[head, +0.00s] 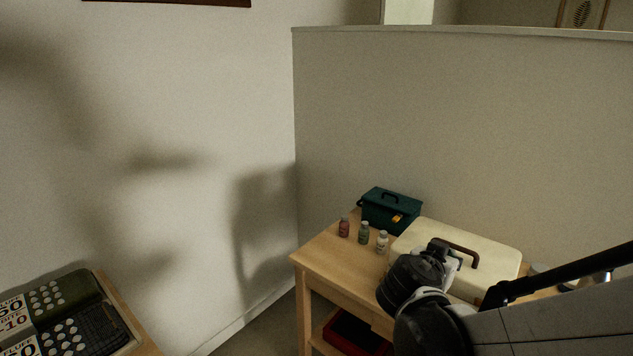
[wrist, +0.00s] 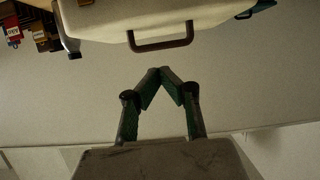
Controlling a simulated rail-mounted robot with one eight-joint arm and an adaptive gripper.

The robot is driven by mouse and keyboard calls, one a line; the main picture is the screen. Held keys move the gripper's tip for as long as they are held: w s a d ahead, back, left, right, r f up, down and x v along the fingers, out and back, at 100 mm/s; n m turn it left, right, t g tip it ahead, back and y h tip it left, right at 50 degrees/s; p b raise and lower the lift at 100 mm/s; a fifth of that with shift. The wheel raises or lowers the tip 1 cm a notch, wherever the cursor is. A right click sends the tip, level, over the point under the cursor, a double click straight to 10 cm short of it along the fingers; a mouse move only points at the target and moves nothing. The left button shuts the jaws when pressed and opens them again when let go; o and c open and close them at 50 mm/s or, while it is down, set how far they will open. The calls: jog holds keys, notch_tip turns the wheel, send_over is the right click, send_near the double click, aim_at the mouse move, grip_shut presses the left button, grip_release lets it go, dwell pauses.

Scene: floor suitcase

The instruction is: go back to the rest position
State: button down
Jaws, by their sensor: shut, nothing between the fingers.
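My gripper (wrist: 166,74) is shut and empty in the wrist view, its two fingertips meeting in a point. A cream case (head: 489,241) with a brown handle (head: 457,252) lies shut on the wooden table in the head view. The case (wrist: 205,17) and its handle (wrist: 160,45) also show at the top of the wrist view, apart from my fingertips in the picture. In the head view my dark wrist overlaps the front left part of the case, and my fingertips cannot be made out there.
Several small bottles (head: 364,233) and a teal toolbox (head: 391,208) stand on the wooden table (head: 327,258), left of the case. A red box (head: 352,333) sits on a lower shelf. A green cash register (head: 75,318) is at bottom left. A low partition wall (head: 450,120) rises behind.

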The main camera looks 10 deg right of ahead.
jog(key=s+a+n+g+y, duration=0.1)
jog(key=s+a+n+y, duration=0.8)
jog(key=s+a, duration=0.4)
jog(key=a+y, duration=0.1)
jog(key=a, duration=0.3)
jog(key=shift+a+r+n+g+y, duration=0.25)
jog(key=shift+n+g+y, duration=0.05)
jog(key=shift+n+g, duration=0.1)
